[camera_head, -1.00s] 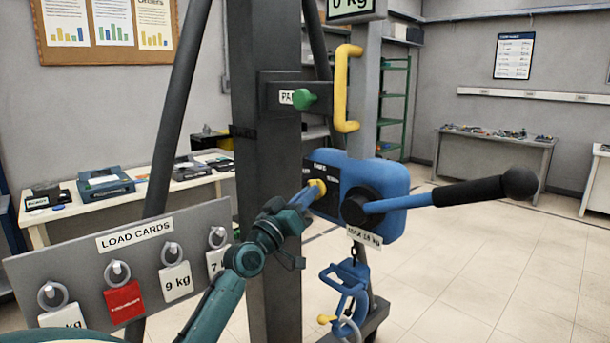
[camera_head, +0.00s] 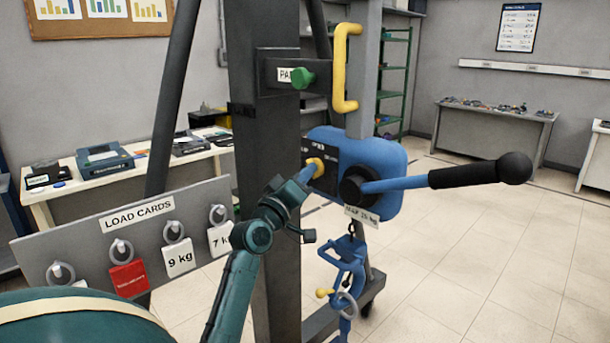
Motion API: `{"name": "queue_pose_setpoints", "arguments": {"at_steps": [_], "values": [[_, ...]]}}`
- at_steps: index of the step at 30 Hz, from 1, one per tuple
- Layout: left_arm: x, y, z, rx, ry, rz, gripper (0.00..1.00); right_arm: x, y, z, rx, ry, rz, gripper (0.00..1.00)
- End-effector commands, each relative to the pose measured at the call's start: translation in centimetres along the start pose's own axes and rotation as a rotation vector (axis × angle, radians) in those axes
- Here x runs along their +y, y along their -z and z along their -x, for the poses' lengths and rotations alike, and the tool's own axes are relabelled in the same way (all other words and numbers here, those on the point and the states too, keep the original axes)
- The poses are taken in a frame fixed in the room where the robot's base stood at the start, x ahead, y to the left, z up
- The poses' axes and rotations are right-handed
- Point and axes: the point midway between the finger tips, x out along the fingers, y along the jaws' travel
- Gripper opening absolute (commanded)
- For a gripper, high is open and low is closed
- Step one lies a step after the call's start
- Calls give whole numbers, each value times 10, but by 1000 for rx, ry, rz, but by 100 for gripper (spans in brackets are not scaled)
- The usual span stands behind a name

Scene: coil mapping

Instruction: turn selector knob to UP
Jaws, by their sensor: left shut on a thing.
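The yellow selector knob (camera_head: 317,166) sits on a black label plate (camera_head: 326,182) on the left part of the blue hoist body (camera_head: 388,158). My left gripper (camera_head: 308,172) reaches in from the lower left and is shut on the knob. The gripper's fingers hide part of the knob, and the plate's lettering is too small to read surely. My right gripper is not in view.
A blue lever with a black grip (camera_head: 465,176) sticks out to the right of the hoist body. A blue hook (camera_head: 343,265) hangs below. A dark column (camera_head: 264,200) stands close behind my arm. The load card board (camera_head: 130,238) is at left.

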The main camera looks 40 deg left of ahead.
Motion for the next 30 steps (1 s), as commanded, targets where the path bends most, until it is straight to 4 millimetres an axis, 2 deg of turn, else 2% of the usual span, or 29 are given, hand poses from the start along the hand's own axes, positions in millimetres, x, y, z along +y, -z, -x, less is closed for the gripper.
{"name": "queue_pose_setpoints", "arguments": {"at_steps": [4,5,12,22,26,30], "values": [[1,1,0,2,-2,4,0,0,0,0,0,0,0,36],[1,1,0,2,-2,4,14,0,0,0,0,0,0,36],[0,1,0,1,-2,2,33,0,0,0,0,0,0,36],[-1,-1,5,-1,0,0,34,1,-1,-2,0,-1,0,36],[-2,-2,24,-1,1,0,34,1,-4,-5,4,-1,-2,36],[-3,-3,55,-1,1,-1,34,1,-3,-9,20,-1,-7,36]]}}
